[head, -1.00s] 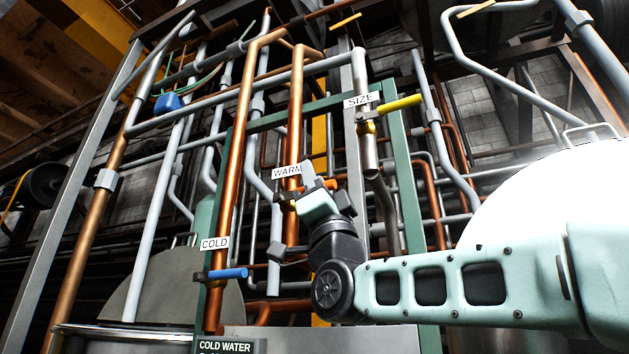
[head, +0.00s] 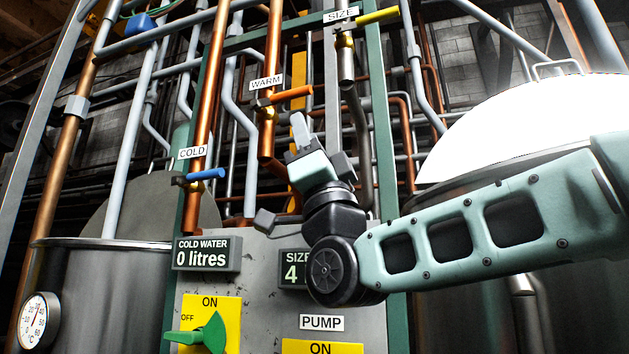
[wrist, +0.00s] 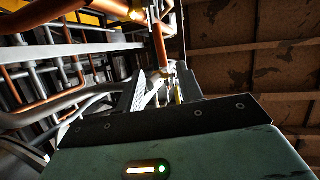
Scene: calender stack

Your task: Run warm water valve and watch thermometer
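The warm water valve has an orange lever (head: 290,92) beside the WARM label (head: 267,83), on a copper pipe. The lever points right, roughly across the pipe. My gripper (head: 303,130) is just below and right of the lever in the head view, apart from it and empty. In the wrist view, my gripper's fingers (wrist: 160,88) stand apart, with pipework beyond them. The round dial thermometer (head: 37,322) is on the steel tank at lower left. Its scale is in °C and its needle is too small to read surely.
The blue COLD lever (head: 206,174) is at left and the yellow SIZE lever (head: 377,16) at upper right. The grey control panel (head: 255,260) below carries a display reading 0 litres and a green switch (head: 205,334). The steel tank (head: 100,280) stands left.

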